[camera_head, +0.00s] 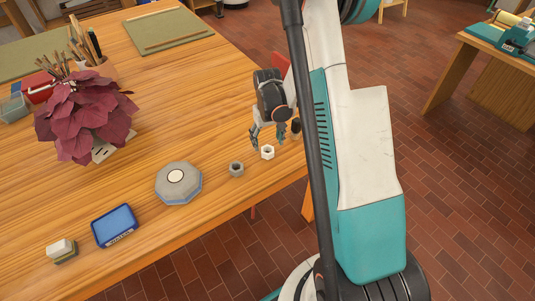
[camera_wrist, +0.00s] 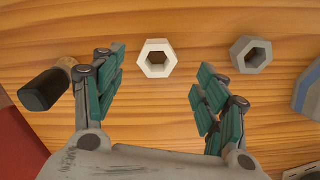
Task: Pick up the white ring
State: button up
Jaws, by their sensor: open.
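The white ring (camera_head: 267,152) is a small hexagonal piece with a hole. It lies on the wooden table near its right edge. In the wrist view the white ring (camera_wrist: 157,58) lies flat, ahead of and between my fingers. My gripper (camera_head: 268,136) is open and empty just above and beside the ring. In the wrist view the two green-padded fingers of my gripper (camera_wrist: 157,88) are spread wide, with bare table between them. They do not appear to touch the ring.
A grey hexagonal ring (camera_head: 236,169) lies left of the white one. A dark cork-ended object (camera_wrist: 46,88) is beside my left finger in the wrist view. A grey octagonal piece (camera_head: 178,184), a blue tray (camera_head: 114,226) and a purple-leaved plant (camera_head: 82,115) stand farther left.

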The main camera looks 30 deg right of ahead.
aim_at(268, 150)
jog(key=shift+d+f+b, duration=0.1)
jog(key=shift+f+b, duration=1)
jog(key=shift+f, duration=1.55)
jog(key=c, duration=1.2)
